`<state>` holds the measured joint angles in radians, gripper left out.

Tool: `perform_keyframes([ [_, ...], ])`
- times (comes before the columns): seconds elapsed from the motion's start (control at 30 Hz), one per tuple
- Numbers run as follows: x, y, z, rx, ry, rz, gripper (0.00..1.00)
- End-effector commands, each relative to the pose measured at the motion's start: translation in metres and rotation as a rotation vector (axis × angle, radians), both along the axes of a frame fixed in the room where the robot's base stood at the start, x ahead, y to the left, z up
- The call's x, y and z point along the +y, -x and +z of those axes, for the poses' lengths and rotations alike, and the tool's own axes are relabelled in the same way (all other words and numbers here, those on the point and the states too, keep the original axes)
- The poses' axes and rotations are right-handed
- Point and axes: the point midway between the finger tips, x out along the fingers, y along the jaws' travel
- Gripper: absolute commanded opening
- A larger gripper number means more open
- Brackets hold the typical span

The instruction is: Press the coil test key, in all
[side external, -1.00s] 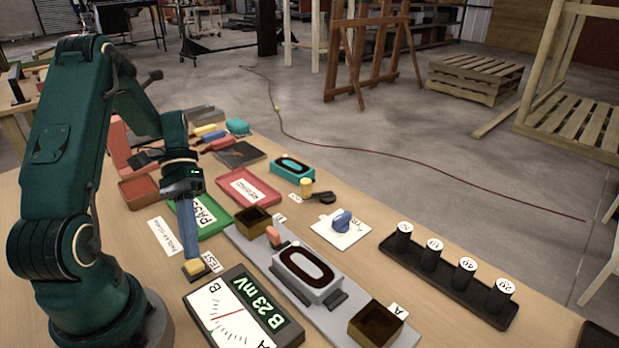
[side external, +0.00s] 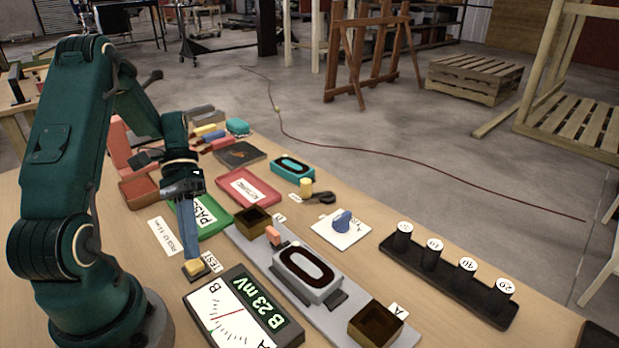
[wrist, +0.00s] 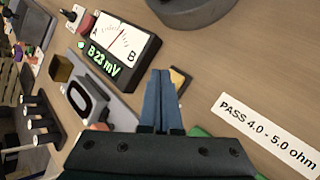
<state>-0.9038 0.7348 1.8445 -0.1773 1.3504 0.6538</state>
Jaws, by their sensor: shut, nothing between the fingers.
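The test key is a yellow-topped button on a dark base (side external: 196,269), beside a "TEST" label (side external: 211,262). It also shows in the wrist view (wrist: 179,77), partly hidden by my fingers. My gripper (side external: 188,256) is shut and empty, pointing down, with its blue fingertips at or just above the key; I cannot tell whether they touch it. In the wrist view the fingers (wrist: 160,75) lie side by side. The meter (side external: 245,312) reads "B 23 mV". The detector coil, a grey block with a dark oval ring (side external: 309,273), sits on a grey track between two brown boxes.
A green PASS tray (side external: 214,222) and a red tray (side external: 262,182) lie behind the key. A label "PASS 4.0 - 5.0 ohm" (wrist: 268,133) lies on the table. A blue knob (side external: 342,220) stands on a white plate. Black numbered cylinders (side external: 434,256) stand in a rack at the right.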

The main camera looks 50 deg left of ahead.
Motion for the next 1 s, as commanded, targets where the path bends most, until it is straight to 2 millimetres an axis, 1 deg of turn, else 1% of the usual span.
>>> perform_keyframes([
  [0.23,0.0,0.0,-0.007,0.001,0.002,-0.001,0.0],
  [1.0,0.0,0.0,-0.012,0.0,0.0,0.0,0.0],
])
